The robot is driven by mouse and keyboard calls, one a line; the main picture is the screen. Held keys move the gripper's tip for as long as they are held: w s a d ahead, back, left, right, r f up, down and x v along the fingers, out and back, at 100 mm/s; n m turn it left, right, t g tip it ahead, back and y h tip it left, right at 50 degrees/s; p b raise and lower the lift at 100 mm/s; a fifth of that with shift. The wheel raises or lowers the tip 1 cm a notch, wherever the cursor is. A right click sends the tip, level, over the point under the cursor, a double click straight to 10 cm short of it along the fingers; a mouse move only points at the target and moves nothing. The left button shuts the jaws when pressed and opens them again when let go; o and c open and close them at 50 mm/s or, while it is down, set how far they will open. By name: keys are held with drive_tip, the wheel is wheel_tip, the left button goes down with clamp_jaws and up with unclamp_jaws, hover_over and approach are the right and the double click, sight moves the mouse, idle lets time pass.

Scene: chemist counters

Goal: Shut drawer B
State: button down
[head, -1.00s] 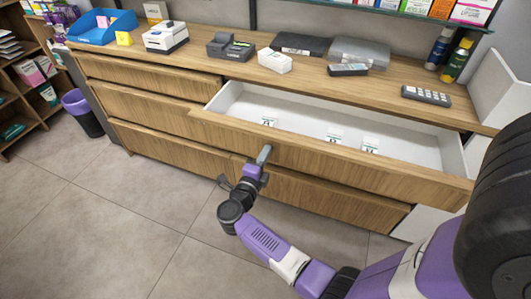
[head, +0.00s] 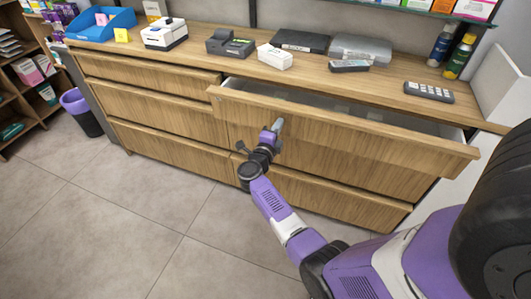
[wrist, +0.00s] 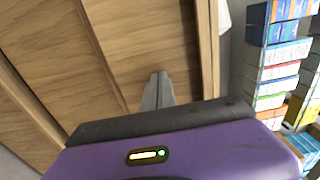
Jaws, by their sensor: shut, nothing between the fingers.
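The one drawer standing open is the upper right drawer (head: 345,140), with a wooden front and white inside. It sticks out a little, and only a narrow strip of its inside shows behind the front. I can read no letter on it, so I cannot confirm from a label that it is drawer B. My gripper (head: 278,123) is shut and empty, with its tips at the left part of this front, seemingly against it. In the wrist view the shut fingers (wrist: 157,85) point at wooden fronts.
The counter top (head: 205,47) carries a card terminal (head: 231,46), a white box (head: 275,56), a black phone (head: 348,66) and a keypad (head: 429,91). The other drawers, such as the upper left one (head: 150,73), are shut. A purple bin (head: 82,112) stands left. The floor in front is clear.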

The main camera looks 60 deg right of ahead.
drive_tip(key=d+b, duration=0.1)
drive_tip(key=d, duration=0.4)
drive_tip(key=d+b, duration=0.1)
drive_tip(key=d, duration=0.2)
drive_tip(key=shift+w+d+f+b, duration=0.1)
drive_tip(key=shift+w+d+b, duration=0.2)
drive_tip(key=shift+w+d, duration=0.05)
drive_tip(key=shift+d+r, duration=0.2)
drive_tip(key=shift+d, duration=0.1)
drive_tip(key=shift+s+d+r, duration=0.1)
